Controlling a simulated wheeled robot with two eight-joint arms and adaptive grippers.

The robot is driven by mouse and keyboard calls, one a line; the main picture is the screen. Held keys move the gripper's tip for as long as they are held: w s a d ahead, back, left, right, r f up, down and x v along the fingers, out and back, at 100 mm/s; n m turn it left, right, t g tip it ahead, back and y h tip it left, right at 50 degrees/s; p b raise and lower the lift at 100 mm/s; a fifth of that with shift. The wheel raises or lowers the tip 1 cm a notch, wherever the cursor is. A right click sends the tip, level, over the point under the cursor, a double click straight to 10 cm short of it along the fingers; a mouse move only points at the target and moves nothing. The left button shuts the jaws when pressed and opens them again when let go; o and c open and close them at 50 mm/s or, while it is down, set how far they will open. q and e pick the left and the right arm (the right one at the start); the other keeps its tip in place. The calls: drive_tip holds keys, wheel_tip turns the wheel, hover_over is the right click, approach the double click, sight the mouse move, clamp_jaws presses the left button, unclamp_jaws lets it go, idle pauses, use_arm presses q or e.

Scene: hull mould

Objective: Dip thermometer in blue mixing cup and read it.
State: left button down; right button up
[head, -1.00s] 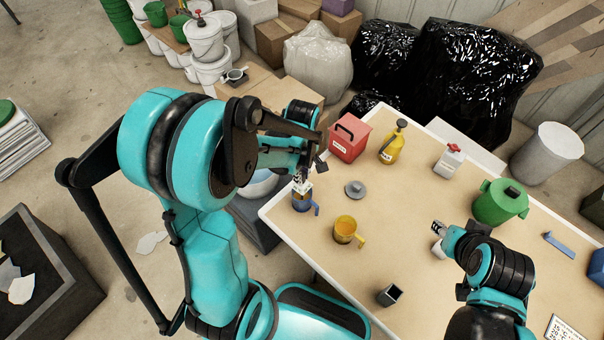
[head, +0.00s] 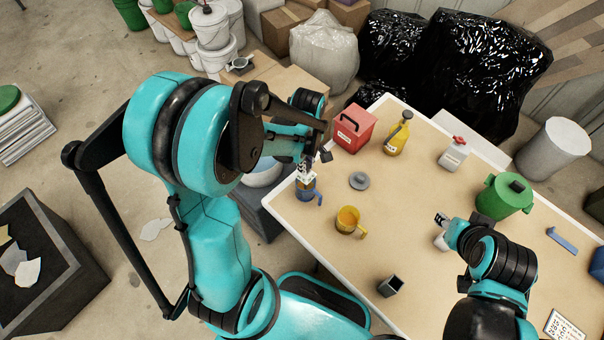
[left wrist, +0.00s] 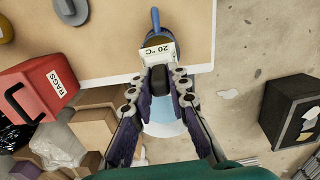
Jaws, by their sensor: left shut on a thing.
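My left gripper (left wrist: 158,80) is shut on the thermometer (left wrist: 158,53), whose white display reads 20 °C in the left wrist view. The thermometer (head: 306,172) is upright over the blue mixing cup (head: 305,193) near the table's left corner. Its lower end is hidden, so I cannot tell how deep it sits. The cup's blue handle (left wrist: 155,20) shows behind the display in the left wrist view. My right gripper (head: 441,219) is beside a small white object (head: 440,242) on the table; its finger opening is unclear.
A yellow cup (head: 347,221) with orange contents stands near the blue cup. A grey lid (head: 359,180), red rags box (head: 353,130), yellow bottle (head: 397,136), white red-capped container (head: 454,154), green pot (head: 503,197) and dark square cup (head: 391,286) are on the table. The table's middle is clear.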

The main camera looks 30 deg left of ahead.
idle(0.5)
use_arm(q)
wheel_tip(320, 180, up, 10)
drive_tip(key=p, duration=0.7)
drive_tip(key=shift+f, duration=0.2)
wheel_tip(320, 180, up, 3)
drive_tip(key=p, duration=0.2)
drive_tip(key=shift+p, duration=0.3)
idle(0.3)
